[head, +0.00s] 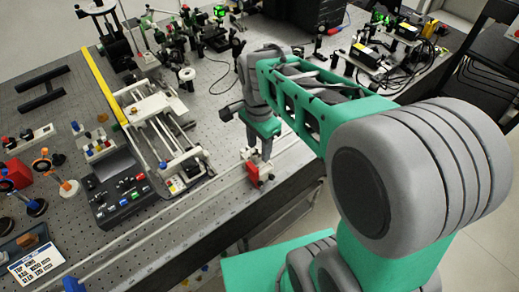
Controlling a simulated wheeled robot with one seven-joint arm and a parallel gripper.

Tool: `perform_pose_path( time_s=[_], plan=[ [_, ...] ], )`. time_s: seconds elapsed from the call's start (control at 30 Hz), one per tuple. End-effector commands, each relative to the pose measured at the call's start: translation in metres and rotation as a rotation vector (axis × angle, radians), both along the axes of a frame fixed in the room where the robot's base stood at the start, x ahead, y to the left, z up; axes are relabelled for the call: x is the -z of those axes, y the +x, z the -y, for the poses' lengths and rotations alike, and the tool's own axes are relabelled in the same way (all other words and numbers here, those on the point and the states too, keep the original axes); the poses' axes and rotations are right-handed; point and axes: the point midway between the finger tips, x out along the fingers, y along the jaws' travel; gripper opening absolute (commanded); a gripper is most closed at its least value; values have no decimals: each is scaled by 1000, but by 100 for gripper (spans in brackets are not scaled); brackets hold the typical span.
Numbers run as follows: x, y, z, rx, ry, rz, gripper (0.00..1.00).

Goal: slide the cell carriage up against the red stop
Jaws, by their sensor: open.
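A red block (252,174), apparently the red stop, sits on the long pale rail (205,198) near the bench's front edge. My gripper (259,154) points down right behind and above this block, over the rail. It is open; its fingers are small here, and I cannot tell whether they touch anything. A small whitish piece (267,170) shows beside the red block under my gripper. It may be part of the cell carriage, but my gripper hides most of that spot, so I cannot tell carriage from stop clearly, nor any gap between them.
A white twin-rail stage (155,112) and a dark control box (122,190) stand left of the rail. Optical mounts and cables crowd the back. A yellow bar (103,85) runs along the stage. The rail's lower left stretch looks clear.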

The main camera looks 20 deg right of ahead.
Motion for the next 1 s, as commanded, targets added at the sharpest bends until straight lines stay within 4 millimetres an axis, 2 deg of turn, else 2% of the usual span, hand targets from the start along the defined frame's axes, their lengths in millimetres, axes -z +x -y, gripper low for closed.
perform_pose_path(
  time_s=[0.2,0.3,0.77,0.87,1.0],
  plan=[
    [-44,1,0,0,1,4,45],
    [-55,0,0,0,0,1,45],
    [-59,-3,1,-30,0,9,45],
    [-59,-13,3,-195,-3,58,45],
    [-54,-39,10,-621,-52,176,45]
  ],
)
